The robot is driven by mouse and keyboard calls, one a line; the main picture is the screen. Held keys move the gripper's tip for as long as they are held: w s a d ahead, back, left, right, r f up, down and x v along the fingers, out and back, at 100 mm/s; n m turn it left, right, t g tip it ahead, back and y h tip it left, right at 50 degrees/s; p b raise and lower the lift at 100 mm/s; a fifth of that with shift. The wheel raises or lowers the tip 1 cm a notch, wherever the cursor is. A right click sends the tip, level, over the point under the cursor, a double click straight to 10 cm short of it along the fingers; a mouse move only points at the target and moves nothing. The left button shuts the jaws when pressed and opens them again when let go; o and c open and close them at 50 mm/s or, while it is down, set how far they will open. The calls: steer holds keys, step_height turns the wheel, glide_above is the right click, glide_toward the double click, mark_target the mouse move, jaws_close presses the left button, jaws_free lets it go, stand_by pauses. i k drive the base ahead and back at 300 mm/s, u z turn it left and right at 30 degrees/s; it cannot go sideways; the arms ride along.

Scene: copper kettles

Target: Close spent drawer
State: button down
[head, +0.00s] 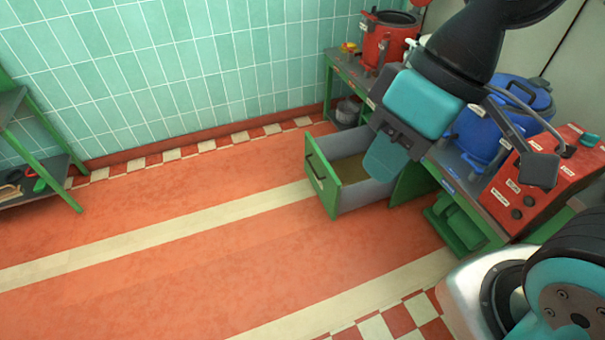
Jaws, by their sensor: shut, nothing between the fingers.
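An open drawer (322,176) with a green front, a dark bar handle and grey side walls sticks out from the bench at the centre. Its front faces left, and a flat brown surface shows inside. No label can be read on it, so I cannot tell from the picture if it is the spent drawer. My gripper (384,160) has teal fingers, shut and empty, pointing down. In the picture it overlaps the right part of the drawer, toward the bench. It hides that part, and I cannot tell how high above it the fingertips are.
A green bench carries a red kettle (386,38), blue kettles (512,100) and a red control box (540,178). A grey pot (348,112) stands low behind the drawer. A shelf (40,180) stands at the far left. The orange floor left of the drawer is clear.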

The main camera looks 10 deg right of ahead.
mark_target(331, 161)
steer(key=u, duration=0.35)
steer(key=i, duration=0.95)
steer(key=z, duration=0.15)
